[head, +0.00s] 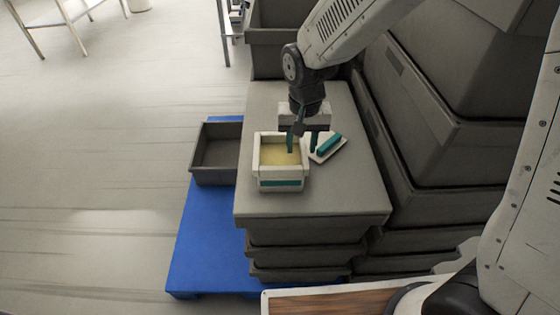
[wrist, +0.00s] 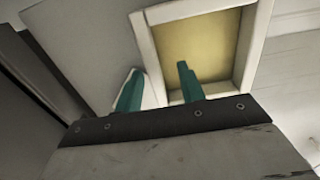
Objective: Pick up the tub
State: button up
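The tub (head: 280,184) is a square off-white box with a teal band on its front and a yellowish inside. It stands upright on the grey crate stack's top. It also shows in the wrist view (wrist: 244,50). My gripper (head: 302,148) points down at the tub's right side, its teal fingers apart with nothing gripped. One finger is over or inside the tub's opening, the other outside its right wall, so the wall lies between them. I cannot tell how deep the fingers reach or whether they touch the wall.
A white piece with a teal bar (head: 329,144), perhaps a lid, lies right of the tub. Another white item (head: 318,116) is behind my gripper, partly hidden. Taller grey crates (head: 440,125) rise on the right. A dark open crate (head: 218,153) sits left on a blue pallet (head: 205,235).

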jog(key=f, duration=0.4)
jog(key=shift+s+d+f, duration=0.2)
jog(key=shift+d+f, duration=0.15)
grip_shut()
jog(key=shift+r, duration=0.1)
